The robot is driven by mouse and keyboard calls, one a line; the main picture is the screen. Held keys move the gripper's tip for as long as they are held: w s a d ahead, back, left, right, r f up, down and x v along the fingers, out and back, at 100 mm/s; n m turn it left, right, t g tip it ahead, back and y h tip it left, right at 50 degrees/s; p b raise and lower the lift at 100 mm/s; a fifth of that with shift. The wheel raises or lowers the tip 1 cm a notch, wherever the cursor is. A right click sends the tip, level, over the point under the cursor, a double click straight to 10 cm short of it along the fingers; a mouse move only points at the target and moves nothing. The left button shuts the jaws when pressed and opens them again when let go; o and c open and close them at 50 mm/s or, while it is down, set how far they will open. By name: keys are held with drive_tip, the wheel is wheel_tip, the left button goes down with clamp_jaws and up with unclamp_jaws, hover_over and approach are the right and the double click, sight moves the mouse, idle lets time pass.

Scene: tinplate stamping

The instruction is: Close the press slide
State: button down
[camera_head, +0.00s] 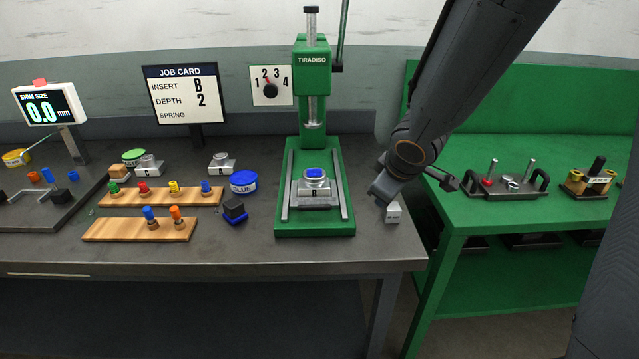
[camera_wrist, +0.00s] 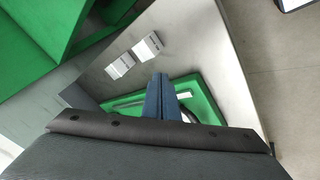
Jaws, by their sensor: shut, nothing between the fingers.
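The green press (camera_head: 312,75) marked TIRADISO stands near the right end of the grey bench. Its slide (camera_head: 301,203) sits between two metal rails on the green base, in front of the column and below the raised ram. A metal block with a blue-topped round piece (camera_head: 314,174) rests on the slide. My gripper (camera_head: 380,196) is to the right of the press base, apart from it, with its fingers shut and empty. In the wrist view the closed fingers (camera_wrist: 161,92) overlap part of the green base (camera_wrist: 203,98); the slide itself is mostly hidden there.
A small pale block (camera_head: 393,213) lies by my gripper near the bench edge; two pale blocks (camera_wrist: 120,66) show in the wrist view. A green bench (camera_head: 470,215) stands to the right. Wooden peg racks (camera_head: 140,230) and a dark cube (camera_head: 235,211) are left of the press.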

drive_tip(key=w+a+r+n+y+p, duration=0.2)
drive_tip(key=a+r+n+y+p, duration=0.3)
drive_tip(key=a, duration=0.4)
drive_tip(key=n+b, duration=0.2)
drive_tip(key=b, duration=0.3)
approach(315, 202)
drive_tip(key=shift+h, duration=0.3)
drive_tip(key=x, duration=0.5)
drive_tip(key=shift+a, duration=0.3)
